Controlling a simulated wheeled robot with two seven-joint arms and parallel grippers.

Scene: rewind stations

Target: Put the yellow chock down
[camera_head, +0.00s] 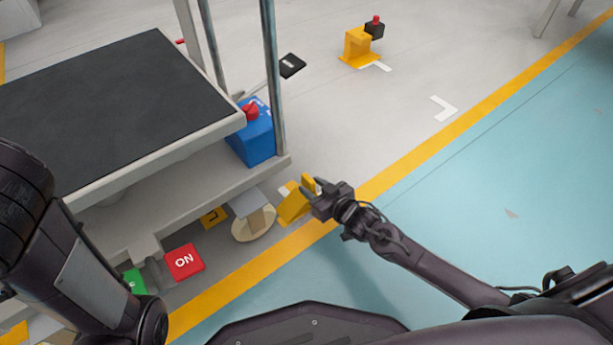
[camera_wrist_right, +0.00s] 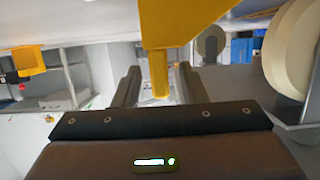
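The yellow chock (camera_head: 291,207) is beside the corner of the grey machine base, near the yellow floor line; whether it touches the floor is hard to tell. My right gripper (camera_head: 312,188) is at its upper right side. In the right wrist view the chock (camera_wrist_right: 185,22) fills the top middle, and its narrow yellow bar hangs between the two fingers of my right gripper (camera_wrist_right: 160,88). Gaps show on both sides of the bar, so the fingers look open around it. My left arm comes in at the left; its gripper is out of sight.
A blue box with a red knob (camera_head: 256,138) stands on the machine base. A yellow stand (camera_head: 358,48) is farther back. Blue-green floor (camera_head: 480,190) lies open at right.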

